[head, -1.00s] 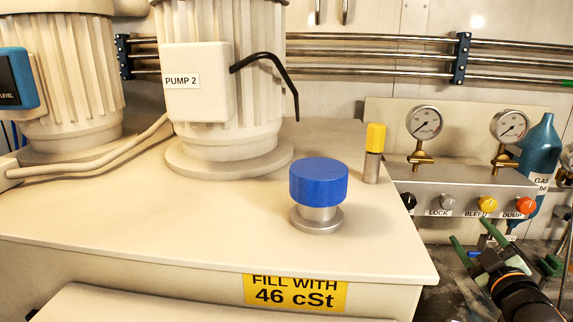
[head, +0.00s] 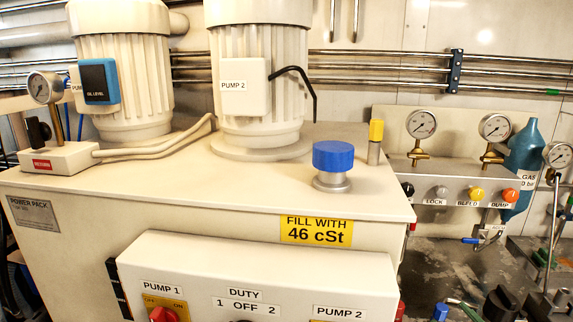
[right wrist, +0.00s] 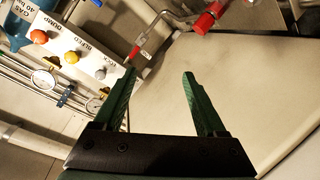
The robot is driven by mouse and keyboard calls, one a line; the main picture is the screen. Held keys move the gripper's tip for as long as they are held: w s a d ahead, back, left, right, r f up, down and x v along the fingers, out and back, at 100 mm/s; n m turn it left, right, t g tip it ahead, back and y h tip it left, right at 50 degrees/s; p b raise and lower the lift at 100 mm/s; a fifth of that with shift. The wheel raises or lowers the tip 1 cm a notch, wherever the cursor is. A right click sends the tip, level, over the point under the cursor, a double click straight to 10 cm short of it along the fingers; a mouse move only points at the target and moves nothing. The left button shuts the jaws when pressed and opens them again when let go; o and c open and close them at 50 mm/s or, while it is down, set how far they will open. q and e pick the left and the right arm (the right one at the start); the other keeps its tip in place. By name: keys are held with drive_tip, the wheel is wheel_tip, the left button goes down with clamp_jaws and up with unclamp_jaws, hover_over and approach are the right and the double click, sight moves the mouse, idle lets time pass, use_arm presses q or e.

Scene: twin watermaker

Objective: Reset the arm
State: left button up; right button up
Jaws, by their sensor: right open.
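My right gripper (right wrist: 159,76) shows in the right wrist view with its two green fingers apart and nothing between them. Beyond the fingers is a plain cream surface, with a valve panel to the left. In the head view only a small green part at the bottom right edge seems to belong to this gripper, mostly cut off by the frame. My left gripper is in neither view.
The power pack (head: 100,185) carries two pumps, a blue filler cap (head: 333,155) and a yellow-topped post (head: 375,142). A switch box (head: 260,265) juts from its front. Gauges and coloured knobs stand on a panel (head: 450,180) at right. A red-handled fitting (right wrist: 208,20) lies beyond my fingers.

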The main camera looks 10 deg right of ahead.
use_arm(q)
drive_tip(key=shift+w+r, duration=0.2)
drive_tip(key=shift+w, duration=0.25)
use_arm(e)
drive_tip(key=s+a+f+m+g+y, duration=0.1)
drive_tip(key=s+a+f+g+y, duration=0.1)
drive_tip(key=s+a+f, duration=0.7)
drive_tip(key=s+a+f+m+g+y, duration=0.1)
drive_tip(key=s+a+f+g+y, duration=0.2)
drive_tip(key=s+a+f, duration=0.5)
drive_tip(key=a+f, duration=0.7)
drive_tip(key=shift+s+a+m+y, duration=0.3)
drive_tip(key=shift+s, duration=0.1)
